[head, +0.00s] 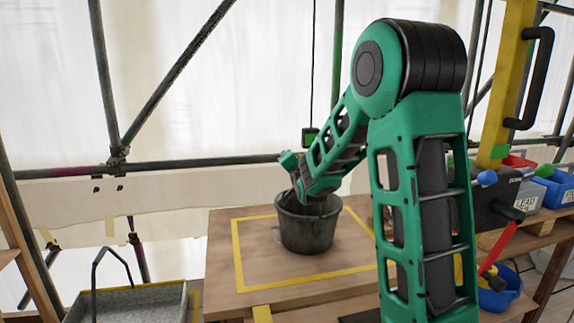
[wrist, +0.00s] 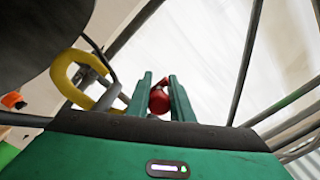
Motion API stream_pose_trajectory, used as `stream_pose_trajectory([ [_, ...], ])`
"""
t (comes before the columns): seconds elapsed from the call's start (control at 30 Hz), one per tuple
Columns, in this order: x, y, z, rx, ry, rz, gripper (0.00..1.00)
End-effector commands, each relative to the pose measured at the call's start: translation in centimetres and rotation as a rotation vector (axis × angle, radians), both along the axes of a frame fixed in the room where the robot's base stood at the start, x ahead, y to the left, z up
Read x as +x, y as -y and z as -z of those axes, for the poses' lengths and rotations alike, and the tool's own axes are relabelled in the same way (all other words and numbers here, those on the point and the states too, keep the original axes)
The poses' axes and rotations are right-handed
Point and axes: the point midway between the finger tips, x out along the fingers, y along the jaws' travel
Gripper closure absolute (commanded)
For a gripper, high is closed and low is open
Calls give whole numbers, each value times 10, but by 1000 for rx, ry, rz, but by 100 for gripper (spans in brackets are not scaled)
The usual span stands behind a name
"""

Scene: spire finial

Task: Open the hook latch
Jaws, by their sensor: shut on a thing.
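In the wrist view, a yellow hook (wrist: 66,82) curves open at the left, with a thin grey bar (wrist: 100,55) and a small red part by its mouth. My gripper (wrist: 160,92) has its two green fingers on either side of a round red knob (wrist: 159,101) and is shut on it. Whether the knob belongs to the hook's latch is not clear. In the head view, my gripper (head: 288,160) is small, pointing up and left over the rim of a dark bucket (head: 307,232). I cannot make out the hook or knob there.
The bucket stands on a wooden board (head: 225,270) with a yellow taped square. A grey tray (head: 130,302) is at lower left. Blue and grey bins (head: 556,187) and a red-handled tool (head: 500,246) are at right. Scaffold poles (head: 115,90) stand behind. A large dark shape (wrist: 40,30) fills the wrist view's top left.

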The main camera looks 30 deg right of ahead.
Motion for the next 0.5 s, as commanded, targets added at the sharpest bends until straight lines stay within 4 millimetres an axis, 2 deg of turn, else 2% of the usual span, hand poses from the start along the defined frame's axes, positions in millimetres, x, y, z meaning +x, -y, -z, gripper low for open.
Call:
stream_pose_trajectory([
  [0.5,-2,5,-3,51,17,7,100],
])
